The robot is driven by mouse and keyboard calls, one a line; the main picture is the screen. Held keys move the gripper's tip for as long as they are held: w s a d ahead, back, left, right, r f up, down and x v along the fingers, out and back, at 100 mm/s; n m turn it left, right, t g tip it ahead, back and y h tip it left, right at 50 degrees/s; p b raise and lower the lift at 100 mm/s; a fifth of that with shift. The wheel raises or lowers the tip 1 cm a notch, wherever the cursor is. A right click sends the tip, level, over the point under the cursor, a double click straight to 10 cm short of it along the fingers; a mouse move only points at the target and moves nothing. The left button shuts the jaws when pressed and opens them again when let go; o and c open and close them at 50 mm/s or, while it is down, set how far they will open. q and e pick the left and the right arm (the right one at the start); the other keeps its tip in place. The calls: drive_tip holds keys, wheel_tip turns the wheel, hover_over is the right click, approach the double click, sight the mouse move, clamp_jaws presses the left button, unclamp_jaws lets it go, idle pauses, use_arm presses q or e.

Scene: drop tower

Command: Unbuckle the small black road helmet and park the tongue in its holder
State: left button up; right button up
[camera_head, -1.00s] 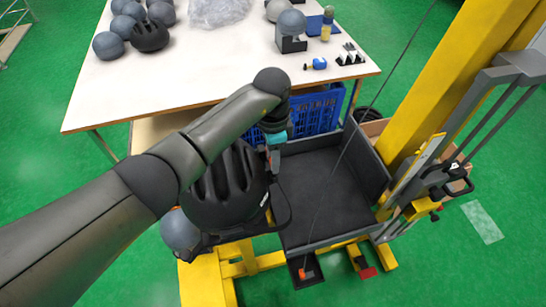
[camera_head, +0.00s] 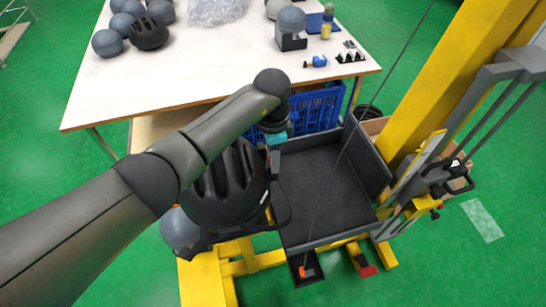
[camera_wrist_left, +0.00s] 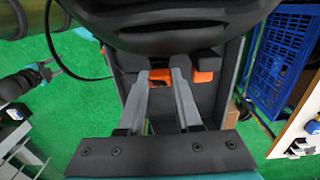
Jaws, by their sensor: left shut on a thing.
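The black vented helmet (camera_head: 226,187) sits at the lower middle of the head view, beside the dark tray. Its dark underside (camera_wrist_left: 170,25) fills the top of the left wrist view. My left gripper (camera_wrist_left: 162,76) is beside the helmet, its fingers shut on a small orange buckle part (camera_wrist_left: 160,74). My left arm hides part of the helmet in the head view. A dark arm end with teal parts, seemingly my right gripper (camera_wrist_left: 66,70), shows at the left edge of the wrist view; its jaw state is unclear. I cannot identify the tongue holder.
The dark-lined tray (camera_head: 381,172) lies right of the helmet, by a yellow column (camera_head: 440,95). A thin cable crosses above it. A white table (camera_head: 225,75) behind holds grey balls and another black helmet (camera_head: 149,33). A blue crate (camera_head: 318,108) stands below its edge.

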use_arm(q)
drive_tip(key=shift+f, duration=0.5)
idle(0.3)
idle(0.4)
drive_tip(key=o, duration=1)
drive_tip(key=shift+o, duration=0.2)
drive_tip(key=shift+r, duration=0.15)
wheel_tip(320, 180, up, 10)
drive_tip(key=d+p, duration=0.3)
drive_tip(key=p, duration=0.1)
drive_tip(key=shift+w, duration=0.35)
idle(0.5)
idle(0.3)
